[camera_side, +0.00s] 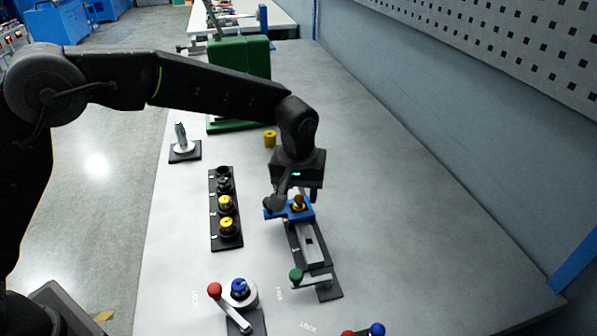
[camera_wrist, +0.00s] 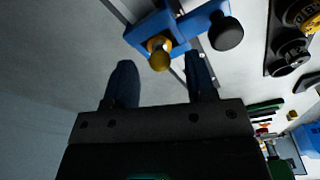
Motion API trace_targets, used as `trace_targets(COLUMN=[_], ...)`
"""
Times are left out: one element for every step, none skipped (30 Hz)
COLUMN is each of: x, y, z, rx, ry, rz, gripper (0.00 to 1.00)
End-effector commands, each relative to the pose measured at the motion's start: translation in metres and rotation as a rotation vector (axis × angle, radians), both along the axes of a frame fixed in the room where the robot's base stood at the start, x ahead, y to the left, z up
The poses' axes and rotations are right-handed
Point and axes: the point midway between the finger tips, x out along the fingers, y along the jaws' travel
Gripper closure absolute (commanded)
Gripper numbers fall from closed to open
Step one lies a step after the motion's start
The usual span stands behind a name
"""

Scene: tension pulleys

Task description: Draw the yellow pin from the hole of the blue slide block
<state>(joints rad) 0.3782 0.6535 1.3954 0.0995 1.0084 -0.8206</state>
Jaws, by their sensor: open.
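The blue slide block (camera_side: 306,214) sits on a dark rail (camera_side: 311,245) at the middle of the table. The yellow pin (camera_side: 299,201) stands in the block, its head showing on top. In the wrist view the pin's round yellow head (camera_wrist: 159,54) shows against the blue block (camera_wrist: 200,20), with a black knob (camera_wrist: 226,33) to its right. My gripper (camera_wrist: 161,75) is open, its two dark fingers apart on either side of the line to the pin head. In the side view my gripper is just above the block and partly hides it. The pin's shaft is hidden.
A green-knobbed crank (camera_side: 296,275) sits at the rail's near end. A black holder (camera_side: 226,240) with black and yellow pulleys lies left. A red-knobbed lever (camera_side: 215,290) is in front. A yellow cylinder (camera_side: 270,139) stands behind. The table's right side is clear.

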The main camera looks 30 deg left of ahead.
Motion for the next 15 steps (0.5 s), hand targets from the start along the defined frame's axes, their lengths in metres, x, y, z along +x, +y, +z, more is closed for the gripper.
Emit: trace_targets(x=[0.001, 0.001, 0.001, 0.002, 0.002, 0.002, 0.002, 0.002, 0.003, 0.003, 0.003, 0.003, 0.003, 0.003, 0.003], y=[0.001, 0.001, 0.001, 0.001, 0.001, 0.001, 0.001, 0.001, 0.001, 0.001, 0.001, 0.001, 0.001, 0.001, 0.001], z=[-0.007, -0.01, -0.013, -0.015, -0.017, -0.019, -0.02, -0.021, -0.022, -0.022, -0.022, -0.022, -0.022, -0.022, -0.022], rx=[0.001, 0.001, 0.001, 0.001, 0.001, 0.0, 0.0, 0.0, 0.0, 0.0, 0.0, 0.0, 0.0, 0.0, 0.0], ry=[0.002, 0.002, 0.002, 0.001, 0.0, 0.0, 0.0, 0.0, 0.0, 0.0, 0.0, 0.0, 0.0, 0.0, 0.0], rz=[0.0, 0.0, 0.0, 0.0, 0.0, 0.0, 0.0, 0.0, 0.0, 0.0, 0.0, 0.0, 0.0, 0.0, 0.0], gripper=[0.5, 0.5, 0.5, 0.5, 0.5, 0.5, 0.5, 0.5, 0.5, 0.5, 0.5, 0.5, 0.5, 0.5, 0.5])
